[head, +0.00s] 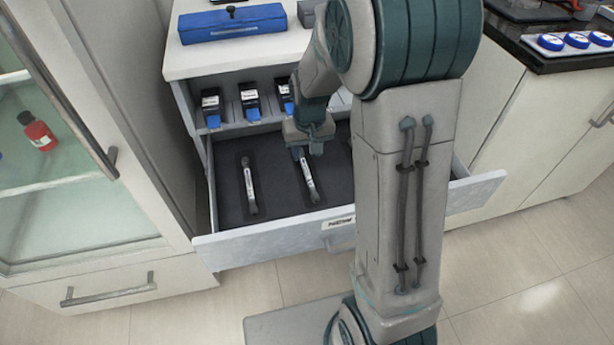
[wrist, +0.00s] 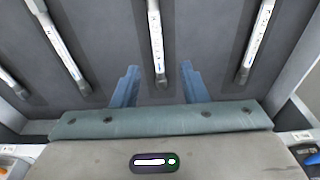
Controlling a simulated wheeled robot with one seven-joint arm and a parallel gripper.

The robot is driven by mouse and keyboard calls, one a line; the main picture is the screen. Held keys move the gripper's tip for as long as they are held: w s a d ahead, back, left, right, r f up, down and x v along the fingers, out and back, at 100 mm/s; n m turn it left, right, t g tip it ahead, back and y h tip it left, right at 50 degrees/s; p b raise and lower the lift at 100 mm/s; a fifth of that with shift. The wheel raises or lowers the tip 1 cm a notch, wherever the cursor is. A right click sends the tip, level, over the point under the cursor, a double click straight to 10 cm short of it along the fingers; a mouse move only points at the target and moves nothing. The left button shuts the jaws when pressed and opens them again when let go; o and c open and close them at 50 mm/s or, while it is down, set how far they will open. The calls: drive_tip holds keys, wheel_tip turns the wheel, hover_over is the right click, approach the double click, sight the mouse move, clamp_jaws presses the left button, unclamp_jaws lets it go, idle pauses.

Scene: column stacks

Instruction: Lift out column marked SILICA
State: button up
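Several slim silver columns with white labels lie in slots in the dark lining of an open drawer (head: 275,243). The head view shows a left column (head: 249,185) and another column (head: 309,180); my arm hides the right part of the drawer. None of the labels is legible, so I cannot tell which is SILICA. My gripper (head: 312,148) is over the back of the drawer. In the wrist view my gripper (wrist: 158,78) is open and empty. A column (wrist: 156,40) lies between its blue fingers in the picture, apart from both. Other columns lie left (wrist: 62,45) and right (wrist: 257,40).
A shelf behind the drawer holds several blue-and-black labelled items (head: 249,102). A blue box (head: 232,23) stands on the white top above. A glass-door cabinet (head: 70,190) is at left. A dark counter with a tray of blue round items (head: 577,40) is at right.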

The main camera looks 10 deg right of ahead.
sight(307, 172)
drive_tip(key=f+b, duration=0.1)
drive_tip(key=f, duration=0.2)
drive_tip(key=w+f, duration=0.1)
drive_tip(key=f, duration=0.1)
drive_tip(key=f+b, duration=0.1)
drive_tip(key=f, duration=0.2)
drive_tip(key=shift+w+d+f+b, duration=0.15)
drive_tip(key=shift+d+f+b, duration=0.1)
drive_tip(key=shift+f+b, duration=0.1)
clamp_jaws()
